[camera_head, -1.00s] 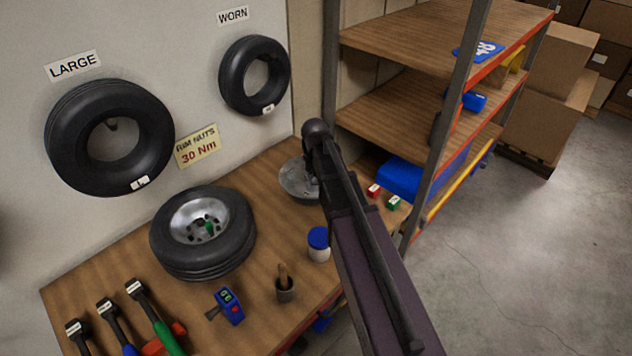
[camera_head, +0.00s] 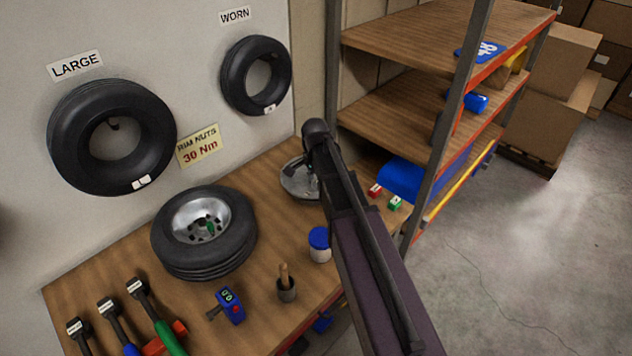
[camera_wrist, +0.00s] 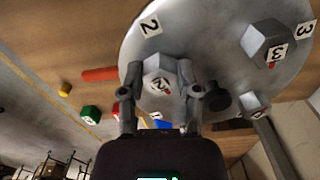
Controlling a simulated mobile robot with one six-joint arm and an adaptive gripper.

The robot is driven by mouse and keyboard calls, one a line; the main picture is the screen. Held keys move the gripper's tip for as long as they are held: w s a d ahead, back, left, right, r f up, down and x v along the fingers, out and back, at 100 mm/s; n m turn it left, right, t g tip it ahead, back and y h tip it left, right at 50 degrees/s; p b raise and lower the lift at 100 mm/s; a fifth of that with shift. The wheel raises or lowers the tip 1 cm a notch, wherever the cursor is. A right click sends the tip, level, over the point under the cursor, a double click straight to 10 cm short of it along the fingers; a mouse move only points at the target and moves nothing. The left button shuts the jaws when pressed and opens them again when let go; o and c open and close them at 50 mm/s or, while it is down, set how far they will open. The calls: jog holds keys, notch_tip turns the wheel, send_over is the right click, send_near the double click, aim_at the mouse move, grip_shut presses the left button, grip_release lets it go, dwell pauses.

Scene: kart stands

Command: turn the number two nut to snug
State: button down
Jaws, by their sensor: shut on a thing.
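The number two nut (camera_wrist: 156,66) is a grey hex nut with a "2" tag and a red mark, in the wrist view. It sits at the round grey plate (camera_wrist: 208,30), close to the plate's printed "2" label (camera_wrist: 149,25). My gripper (camera_wrist: 160,80) is shut on the nut, one finger on each side. In the head view the plate (camera_head: 290,188) lies on the bench's far right, partly hidden by my arm, which also hides the nut. Whether the nut is seated flush cannot be told.
The number three nut (camera_wrist: 262,38) stands on the plate, with another small tagged nut (camera_wrist: 254,103) near the rim. A blue-lidded jar (camera_head: 319,246) and a wheel (camera_head: 240,226) stand on the bench. Shelving (camera_head: 420,95) rises close to my arm's right.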

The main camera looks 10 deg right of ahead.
jog(key=shift+m, duration=1.1)
jog(key=shift+c, duration=1.6)
grip_release()
